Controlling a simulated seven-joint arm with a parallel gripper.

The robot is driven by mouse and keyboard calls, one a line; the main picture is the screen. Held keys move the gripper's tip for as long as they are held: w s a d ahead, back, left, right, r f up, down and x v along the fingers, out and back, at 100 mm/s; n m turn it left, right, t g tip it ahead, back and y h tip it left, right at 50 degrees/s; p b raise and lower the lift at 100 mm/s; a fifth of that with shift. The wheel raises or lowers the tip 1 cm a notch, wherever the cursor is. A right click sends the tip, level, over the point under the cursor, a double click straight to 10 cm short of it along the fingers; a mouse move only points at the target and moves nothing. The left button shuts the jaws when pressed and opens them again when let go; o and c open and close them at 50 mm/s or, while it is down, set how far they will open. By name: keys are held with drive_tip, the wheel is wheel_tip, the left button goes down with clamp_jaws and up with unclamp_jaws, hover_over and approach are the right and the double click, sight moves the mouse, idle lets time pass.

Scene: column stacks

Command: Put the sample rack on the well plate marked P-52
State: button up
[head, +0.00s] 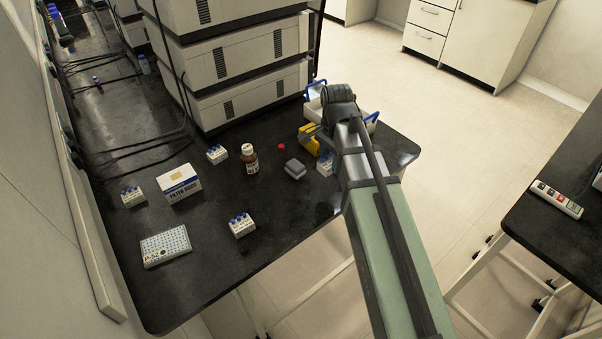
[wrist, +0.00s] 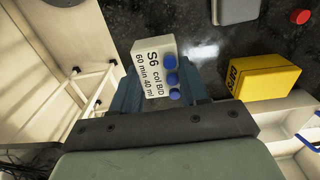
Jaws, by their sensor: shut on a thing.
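A white sample rack marked S6 (wrist: 154,62), with blue caps, sits between the fingers of my gripper (wrist: 168,88) in the wrist view. My gripper is shut on it. In the head view, part of this rack (head: 325,166) shows beside the end of my arm, near the right side of the black bench; whether it touches the bench I cannot tell. The well plate marked P-52 (head: 167,247) lies flat at the front left of the bench, its top dotted blue, far from my gripper and with nothing on it.
Other blue-capped racks stand at left (head: 132,197), front (head: 242,226) and back (head: 217,154). Between are a filter box (head: 180,185), a brown bottle (head: 250,160) and a grey block (head: 295,169). A yellow box (wrist: 264,76) and white tray (head: 368,127) are near my gripper. Stacked instruments (head: 250,65) stand behind.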

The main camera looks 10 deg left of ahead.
drive_tip(key=shift+r, duration=0.2)
drive_tip(key=s+a+n, duration=0.2)
drive_tip(key=s+a, duration=0.2)
drive_tip(key=a, duration=0.6)
drive_tip(key=s+a+n, duration=0.2)
drive_tip(key=s+a, duration=0.3)
drive_tip(key=a, duration=0.5)
drive_tip(key=r+n, duration=0.2)
drive_tip(key=n, duration=0.3)
hover_over(164, 240)
drive_tip(key=shift+f, duration=4.65)
drive_tip(key=shift+f, duration=0.15)
drive_tip(key=o, duration=1.1)
wheel_tip(164, 240, up, 12)
drive_tip(key=shift+r, duration=0.15)
